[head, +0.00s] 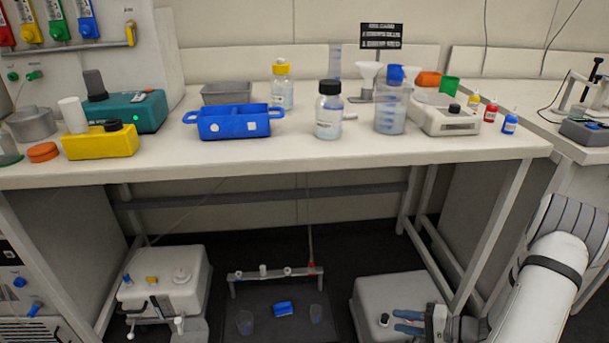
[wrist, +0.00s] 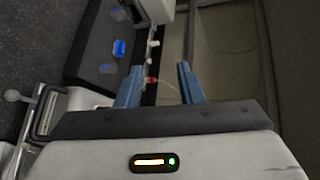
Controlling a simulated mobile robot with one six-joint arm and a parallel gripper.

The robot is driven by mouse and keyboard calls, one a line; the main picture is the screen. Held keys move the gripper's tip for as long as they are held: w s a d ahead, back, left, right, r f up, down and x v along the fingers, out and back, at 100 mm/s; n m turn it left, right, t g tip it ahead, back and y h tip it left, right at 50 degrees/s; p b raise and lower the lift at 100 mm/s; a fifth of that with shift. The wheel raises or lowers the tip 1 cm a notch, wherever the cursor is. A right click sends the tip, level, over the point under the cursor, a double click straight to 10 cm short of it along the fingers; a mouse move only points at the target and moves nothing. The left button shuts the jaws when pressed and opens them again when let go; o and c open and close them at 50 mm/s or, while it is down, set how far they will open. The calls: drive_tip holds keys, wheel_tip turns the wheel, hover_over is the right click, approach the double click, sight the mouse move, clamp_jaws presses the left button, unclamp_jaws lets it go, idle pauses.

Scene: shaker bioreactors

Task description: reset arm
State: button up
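My gripper (head: 410,322) is low at the right in the head view, in front of the bench and beside a white box unit under it. In the wrist view its two blue fingers (wrist: 160,84) stand apart with nothing between them, so it is open and empty. My white arm comes in from the lower right of the head view. The task names no other object.
A white bench (head: 310,156) carries a blue two-part tray (head: 234,125), bottles and devices. Below it are a white box unit (head: 160,282) at left, another (head: 385,290) at right, and a dark mat with a blue block (head: 283,309) and clear cups.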

drive_tip(key=s+a+r+n+g+h+p, duration=0.2)
drive_tip(key=a+r+g+p, duration=0.15)
drive_tip(key=r, duration=0.55)
drive_tip(key=s+a+r+n+g+h+p, duration=0.1)
drive_tip(key=s+a+r+n+g+p, duration=0.2)
drive_tip(key=r, duration=0.7)
drive_tip(key=s+a+r+n+g+h+p, duration=0.1)
drive_tip(key=a+r+h+p, duration=0.2)
drive_tip(key=r, duration=0.6)
drive_tip(key=s+r+t+h+p, duration=0.1)
drive_tip(key=r+p, duration=0.3)
drive_tip(key=r, duration=0.4)
drive_tip(key=s+a+r+n+t+h+p, duration=0.1)
drive_tip(key=s+r+h+p, duration=0.2)
drive_tip(key=r, duration=0.5)
drive_tip(key=s+a+r+t+h+p, duration=0.1)
drive_tip(key=s+r+h+p, duration=0.1)
drive_tip(key=s+r+p, duration=0.2)
wheel_tip(320, 180, up, 4)
drive_tip(key=shift+r+h+p, duration=0.25)
drive_tip(key=shift+h+p, duration=0.15)
drive_tip(key=shift+p, duration=0.7)
drive_tip(key=shift+s+t, duration=0.1)
drive_tip(key=shift+t, duration=0.15)
